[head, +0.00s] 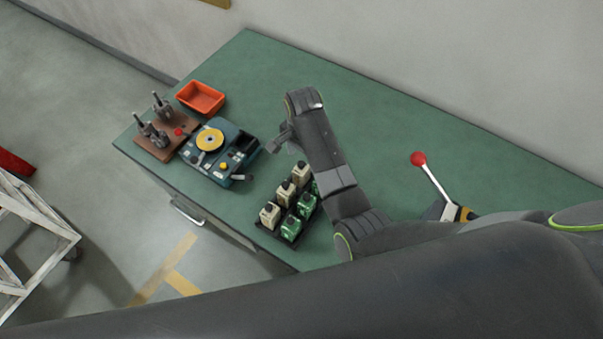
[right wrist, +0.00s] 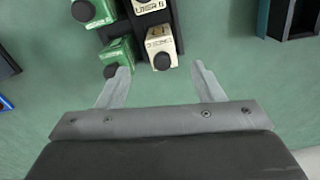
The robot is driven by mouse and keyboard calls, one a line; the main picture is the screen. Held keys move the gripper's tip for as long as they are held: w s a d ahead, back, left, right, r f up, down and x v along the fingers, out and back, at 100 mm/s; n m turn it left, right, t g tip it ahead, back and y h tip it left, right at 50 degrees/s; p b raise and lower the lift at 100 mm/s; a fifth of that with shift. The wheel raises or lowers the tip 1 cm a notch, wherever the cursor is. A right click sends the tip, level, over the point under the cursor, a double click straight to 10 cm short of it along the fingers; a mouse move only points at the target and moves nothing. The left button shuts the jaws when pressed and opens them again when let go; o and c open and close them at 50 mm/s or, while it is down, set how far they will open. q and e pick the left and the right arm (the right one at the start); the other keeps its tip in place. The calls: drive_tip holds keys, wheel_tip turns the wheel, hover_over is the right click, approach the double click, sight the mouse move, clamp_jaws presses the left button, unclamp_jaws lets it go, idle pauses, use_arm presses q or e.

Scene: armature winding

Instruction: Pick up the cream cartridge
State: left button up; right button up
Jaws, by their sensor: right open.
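Cream cartridges (head: 285,193) stand in a row in a dark rack (head: 262,232), beside a row of green cartridges (head: 291,228). In the right wrist view, the nearest cream cartridge (right wrist: 160,45) has a black round cap and lies just beyond the fingertips, roughly between their lines. A second cream cartridge (right wrist: 150,6) is behind it, and a green cartridge (right wrist: 118,52) is to its left. My right gripper (right wrist: 160,70) is open and empty, its fingers apart over the bench. In the head view my right gripper (head: 282,142) is beyond the rack, partly hidden by its arm. My left gripper is not visible.
A blue winding device (head: 225,165) with a yellow disc is left of my right gripper. A brown block with dark tools (head: 155,145) and an orange bin (head: 201,98) are farther left. A red-knobbed lever (head: 418,158) stands right. The green bench (head: 270,75) is clear at the back.

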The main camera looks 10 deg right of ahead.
sight(301, 163)
drive_tip(key=f, duration=0.2)
drive_tip(key=f+p, duration=0.1)
drive_tip(key=f, duration=0.1)
drive_tip(key=shift+a+f, duration=0.2)
drive_tip(key=shift+f, duration=0.2)
drive_tip(key=shift+f+p, duration=0.3)
drive_tip(key=shift+f, duration=0.2)
drive_tip(key=shift+c, duration=0.4)
drive_tip(key=c, duration=1.1)
